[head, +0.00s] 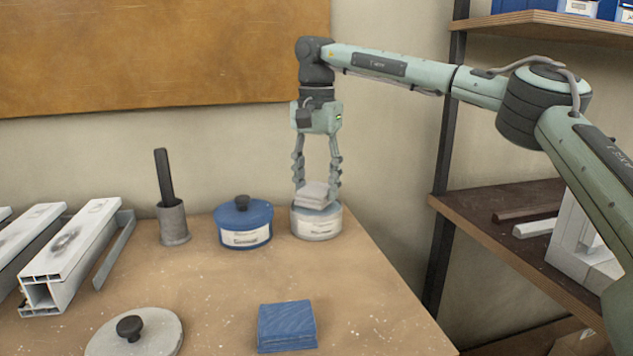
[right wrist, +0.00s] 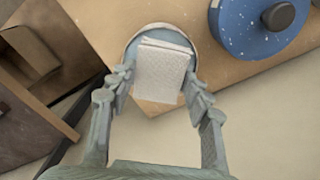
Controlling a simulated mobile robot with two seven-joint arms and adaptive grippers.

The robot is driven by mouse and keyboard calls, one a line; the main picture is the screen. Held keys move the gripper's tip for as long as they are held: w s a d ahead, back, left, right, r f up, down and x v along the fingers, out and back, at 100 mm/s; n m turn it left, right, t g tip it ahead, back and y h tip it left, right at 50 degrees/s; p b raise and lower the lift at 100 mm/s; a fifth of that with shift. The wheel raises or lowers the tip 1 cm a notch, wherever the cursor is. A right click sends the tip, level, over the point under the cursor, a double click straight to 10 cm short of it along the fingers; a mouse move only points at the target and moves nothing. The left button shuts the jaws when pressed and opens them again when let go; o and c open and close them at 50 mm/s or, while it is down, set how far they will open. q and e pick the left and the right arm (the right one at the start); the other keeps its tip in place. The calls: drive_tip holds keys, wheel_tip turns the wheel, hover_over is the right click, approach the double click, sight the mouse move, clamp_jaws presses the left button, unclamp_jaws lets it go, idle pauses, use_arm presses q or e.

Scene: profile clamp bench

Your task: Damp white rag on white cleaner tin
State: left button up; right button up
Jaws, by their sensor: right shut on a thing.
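The folded white rag (head: 313,193) is between the fingers of my right gripper (head: 316,186), which is shut on it. The rag is right over the white cleaner tin (head: 316,224) near the table's back edge. Its underside meets or nearly meets the tin's top; I cannot tell whether it rests there. In the right wrist view the rag (right wrist: 162,73) lies across the tin's round top, with the rim (right wrist: 131,48) showing around part of it. A finger of my right gripper (right wrist: 160,80) stands on each side. My left gripper is not in view.
A blue tin (head: 243,224) with a knobbed lid stands just left of the white tin. A grey cup with a dark rod (head: 172,222), white profiles (head: 65,250), a loose pale lid (head: 135,338) and a folded blue rag (head: 287,327) share the table. Shelves (head: 530,225) stand right.

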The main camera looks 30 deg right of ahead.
sight(316, 187)
drive_tip(key=shift+r+p, duration=0.55)
drive_tip(key=shift+r, duration=2.25)
